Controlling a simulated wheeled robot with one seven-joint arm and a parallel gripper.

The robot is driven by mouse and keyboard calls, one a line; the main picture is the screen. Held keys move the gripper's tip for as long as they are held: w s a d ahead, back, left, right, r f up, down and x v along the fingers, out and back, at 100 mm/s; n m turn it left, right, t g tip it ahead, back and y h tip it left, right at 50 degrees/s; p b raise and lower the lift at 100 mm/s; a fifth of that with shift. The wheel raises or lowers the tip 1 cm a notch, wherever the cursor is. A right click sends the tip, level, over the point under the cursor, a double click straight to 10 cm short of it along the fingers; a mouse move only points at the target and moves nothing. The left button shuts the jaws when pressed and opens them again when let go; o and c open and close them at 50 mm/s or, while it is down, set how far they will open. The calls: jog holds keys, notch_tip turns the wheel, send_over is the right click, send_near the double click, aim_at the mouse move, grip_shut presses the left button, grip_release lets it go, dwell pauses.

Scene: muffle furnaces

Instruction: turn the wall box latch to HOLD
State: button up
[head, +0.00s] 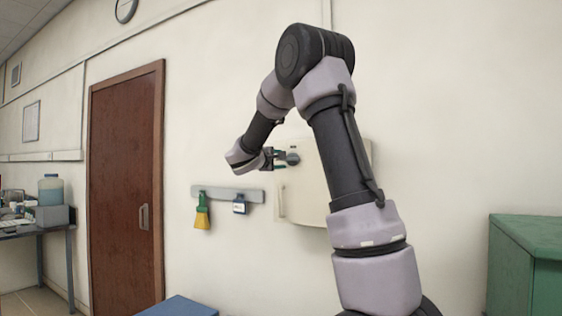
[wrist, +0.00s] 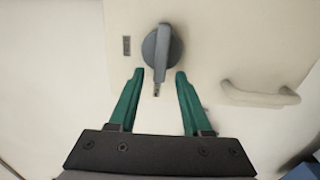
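The wall box (head: 300,195) is a cream cabinet on the wall, partly hidden behind my arm in the head view. Its latch (wrist: 162,48) is a grey round knob with a long handle bar pointing down in the wrist view; it also shows small in the head view (head: 293,155). My gripper (wrist: 160,75) has green fingers, spread open on either side of the bar's lower end. I cannot tell whether either finger touches it. A small dark label (wrist: 127,46) sits left of the knob; its text is too small to read.
A pull handle (wrist: 260,96) is on the box door right of the latch in the wrist view. A green cabinet (head: 530,262) stands at right, a blue surface (head: 180,306) below.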

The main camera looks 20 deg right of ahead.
jog(key=v, duration=1)
jog(key=shift+s+a, duration=0.3)
jog(key=s+d+f+m+g+y, duration=0.3)
jog(key=s+f, duration=0.1)
jog(key=s, duration=0.5)
jog(key=s+d+f+m+g+y, duration=0.3)
jog(key=s+f, duration=0.1)
jog(key=s, duration=0.4)
jog(key=s+a+f+m+t+y, duration=0.1)
jog(key=s+a+f+m+y, duration=0.1)
jog(key=s+a+y, duration=0.3)
jog(key=s+a+f+m+t+y, duration=0.1)
jog(key=s+a+m+y, duration=0.2)
jog(key=s+a+y, duration=0.2)
jog(key=s+a, duration=0.2)
jog(key=s, duration=0.2)
jog(key=shift+a+f+m, duration=0.35)
jog(key=shift+m, duration=0.05)
